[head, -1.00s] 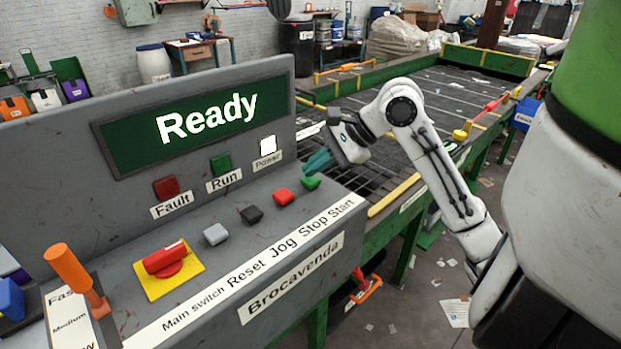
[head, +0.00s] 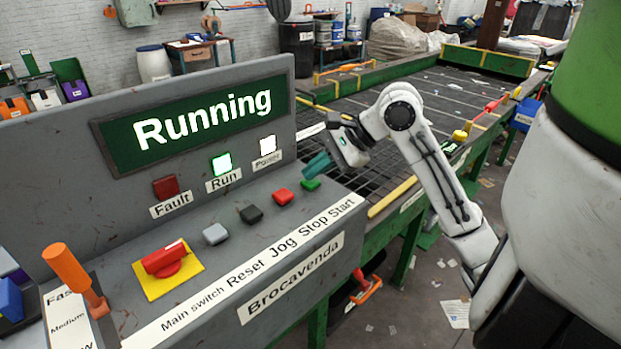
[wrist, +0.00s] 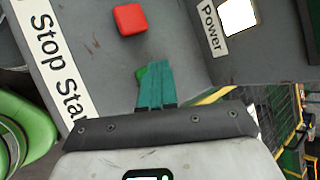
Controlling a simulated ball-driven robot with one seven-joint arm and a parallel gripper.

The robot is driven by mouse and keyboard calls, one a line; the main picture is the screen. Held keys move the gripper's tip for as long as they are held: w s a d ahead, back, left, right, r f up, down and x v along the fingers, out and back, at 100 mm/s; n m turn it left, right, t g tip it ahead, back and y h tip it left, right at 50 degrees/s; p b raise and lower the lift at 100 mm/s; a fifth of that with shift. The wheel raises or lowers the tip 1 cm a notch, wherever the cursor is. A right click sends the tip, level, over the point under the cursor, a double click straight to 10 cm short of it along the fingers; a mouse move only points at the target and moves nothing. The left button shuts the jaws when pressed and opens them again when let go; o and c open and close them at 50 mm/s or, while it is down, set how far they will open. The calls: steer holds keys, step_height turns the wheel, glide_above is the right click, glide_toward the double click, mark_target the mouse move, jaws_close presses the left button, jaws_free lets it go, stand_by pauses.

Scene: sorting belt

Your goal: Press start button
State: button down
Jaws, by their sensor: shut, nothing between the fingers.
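The green start button (head: 311,184) sits at the right end of the button row on the grey control panel (head: 230,262). The display (head: 200,120) reads "Running". The green Run lamp (head: 221,163) and the white Power lamp (head: 268,145) are lit. The Fault lamp (head: 166,187) is dark red.
The red stop button (head: 283,196) is just left of the start button, then the black jog (head: 251,214) and grey reset (head: 215,234) buttons. A red main switch (head: 165,259) and orange speed lever (head: 75,278) are further left. The belt (head: 420,95) lies behind my arm.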

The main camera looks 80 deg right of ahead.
mark_target(315, 181)
steer(key=shift+r, duration=0.1)
steer(key=shift+r+p, duration=0.8)
steer(key=shift+p, duration=0.3)
step_height(315, 181, up, 5)
steer(key=p, duration=0.5)
steer(key=shift+p, duration=0.35)
stand_by(0.5)
